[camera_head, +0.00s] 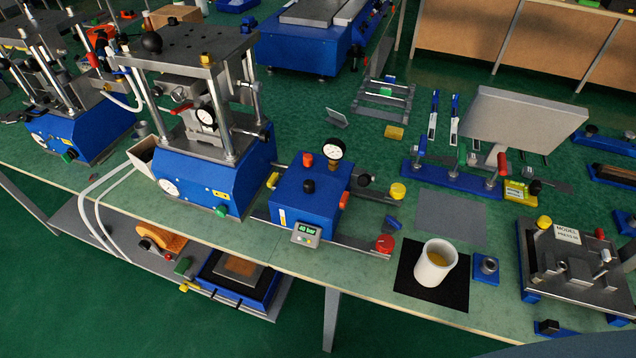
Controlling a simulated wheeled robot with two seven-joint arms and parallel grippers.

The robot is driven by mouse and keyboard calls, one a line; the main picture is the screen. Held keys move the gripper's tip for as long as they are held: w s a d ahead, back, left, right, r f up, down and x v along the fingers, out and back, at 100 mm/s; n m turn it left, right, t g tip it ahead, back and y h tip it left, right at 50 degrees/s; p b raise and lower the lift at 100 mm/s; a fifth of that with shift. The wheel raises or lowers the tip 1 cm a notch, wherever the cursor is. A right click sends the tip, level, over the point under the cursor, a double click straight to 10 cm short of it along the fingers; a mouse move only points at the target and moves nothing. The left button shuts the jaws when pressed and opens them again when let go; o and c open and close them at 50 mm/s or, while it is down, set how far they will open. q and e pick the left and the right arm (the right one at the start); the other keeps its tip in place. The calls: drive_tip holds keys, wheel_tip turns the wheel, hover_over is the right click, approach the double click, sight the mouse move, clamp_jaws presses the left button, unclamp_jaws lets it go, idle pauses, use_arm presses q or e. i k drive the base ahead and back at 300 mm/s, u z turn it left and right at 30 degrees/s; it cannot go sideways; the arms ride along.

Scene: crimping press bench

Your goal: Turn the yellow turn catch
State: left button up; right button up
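Several yellow parts are in view, and I cannot tell for sure which is the turn catch. A yellow knob (398,190) sits at the right end of the rail beside the blue pump box (305,192). A small yellow piece (272,181) is at that box's left side. Another yellow knob (544,222) stands on the model press (580,268) at the right. A yellow cap (207,60) is on the top plate of the large press (210,130). A small yellow part (186,287) shows on the lower shelf. Neither of my grippers is in view.
A white cup (436,262) stands on a black mat (409,283) near the front edge. A red knob (384,244) is left of it. A grey mat (450,214) lies bare. White hoses (97,195) hang at the left.

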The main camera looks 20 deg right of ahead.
sight(273, 178)
drive_tip(key=u, duration=0.9)
drive_tip(key=k, duration=1.75)
drive_tip(key=z, duration=0.3)
